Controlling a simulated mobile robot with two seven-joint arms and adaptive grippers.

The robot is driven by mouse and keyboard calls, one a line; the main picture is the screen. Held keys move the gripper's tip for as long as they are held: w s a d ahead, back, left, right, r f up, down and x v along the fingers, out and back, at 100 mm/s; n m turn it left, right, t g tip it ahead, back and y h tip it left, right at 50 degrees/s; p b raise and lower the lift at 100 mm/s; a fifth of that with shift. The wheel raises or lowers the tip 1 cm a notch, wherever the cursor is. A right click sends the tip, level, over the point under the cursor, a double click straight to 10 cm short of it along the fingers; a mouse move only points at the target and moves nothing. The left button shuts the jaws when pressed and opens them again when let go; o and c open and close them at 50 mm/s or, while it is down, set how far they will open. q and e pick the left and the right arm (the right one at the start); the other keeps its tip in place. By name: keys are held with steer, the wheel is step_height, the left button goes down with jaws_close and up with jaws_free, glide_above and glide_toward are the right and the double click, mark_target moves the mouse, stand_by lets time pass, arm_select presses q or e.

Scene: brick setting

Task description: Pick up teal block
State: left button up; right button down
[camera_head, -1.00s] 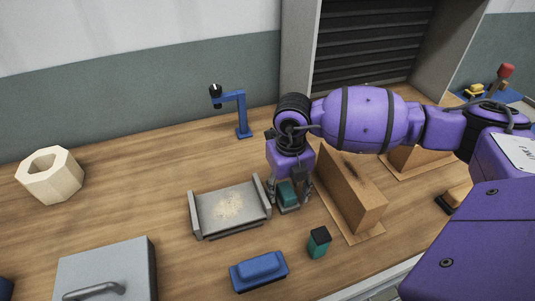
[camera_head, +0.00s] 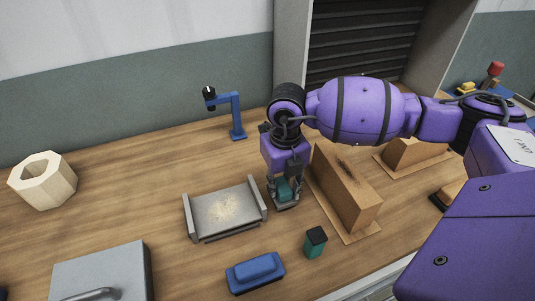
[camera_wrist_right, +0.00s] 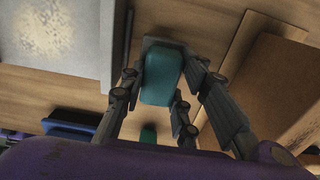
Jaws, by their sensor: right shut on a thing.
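The teal block (camera_head: 284,188) stands on the table just right of the grey tray. In the right wrist view the teal block (camera_wrist_right: 161,78) is between the fingers, with a small grey base at its far end. My right gripper (camera_head: 284,194) points down over the block and is shut on it; in the head view the fingers hide part of the block. I cannot tell whether the block is clear of the surface under it. A second teal piece with a black top (camera_head: 315,243) stands nearer the front edge. My left gripper is out of view.
The grey tray (camera_head: 190,222) is close on the left and a wooden block (camera_head: 347,190) close on the right. A blue block (camera_head: 256,272) lies in front, a blue stand (camera_head: 236,115) behind. A grey box (camera_head: 100,270) and a cream hexagonal ring (camera_head: 62,190) are further left.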

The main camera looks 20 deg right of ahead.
steer(key=s+a+r, duration=0.3)
steer(key=s+r, duration=0.7)
steer(key=s, duration=0.3)
steer(key=shift+s+a+r, duration=0.25)
steer(key=shift+a+r, duration=0.1)
steer(key=shift+r, duration=0.05)
